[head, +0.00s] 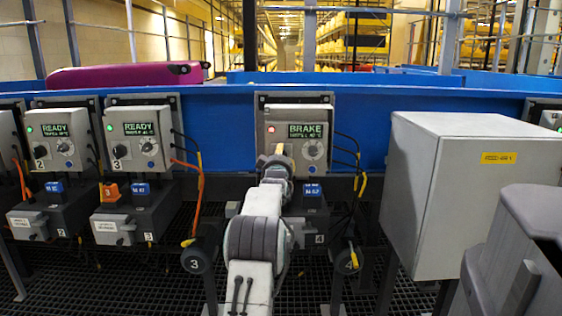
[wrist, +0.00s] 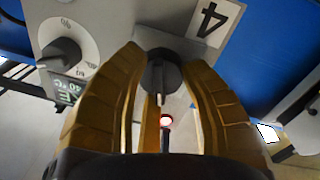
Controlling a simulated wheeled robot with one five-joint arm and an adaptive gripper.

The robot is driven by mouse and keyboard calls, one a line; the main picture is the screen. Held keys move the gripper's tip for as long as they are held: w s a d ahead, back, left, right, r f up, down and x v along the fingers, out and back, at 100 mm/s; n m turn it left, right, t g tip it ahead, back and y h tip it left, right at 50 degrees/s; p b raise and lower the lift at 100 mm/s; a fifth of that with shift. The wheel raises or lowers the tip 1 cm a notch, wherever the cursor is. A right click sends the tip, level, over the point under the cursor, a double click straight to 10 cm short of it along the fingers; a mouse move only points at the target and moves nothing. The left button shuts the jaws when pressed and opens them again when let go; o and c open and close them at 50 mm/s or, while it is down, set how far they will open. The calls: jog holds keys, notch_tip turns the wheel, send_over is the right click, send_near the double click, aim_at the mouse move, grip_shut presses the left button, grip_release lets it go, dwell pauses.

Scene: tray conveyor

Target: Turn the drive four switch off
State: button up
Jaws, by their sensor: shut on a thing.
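The drive four box (head: 328,117) stands against the blue conveyor, with a display (head: 305,131) reading BRAKE and a lit red lamp (head: 271,129). My gripper (head: 277,158) reaches its lower left front and hides the switch in the head view. In the wrist view, the dark drive four switch (wrist: 161,72) sits between the two tan fingers of my gripper (wrist: 162,82), beside the number 4 label (wrist: 210,20). The fingers are shut on the switch. Its exact pointer angle is hard to tell.
A round dial (wrist: 62,45) is close beside my fingers. Drive boxes reading READY (head: 42,130) with green lamps stand to the left. A grey cabinet (head: 420,200) with a yellow label is on the right. A magenta suitcase (head: 120,77) lies on the conveyor.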

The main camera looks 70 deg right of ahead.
jog(key=shift+f+n+b, duration=0.25)
jog(key=shift+n+b, duration=0.05)
jog(key=shift+n, duration=0.8)
jog(key=shift+w, duration=0.1)
jog(key=o, duration=1.2)
jog(key=shift+r, duration=0.1)
jog(key=v, duration=1.2)
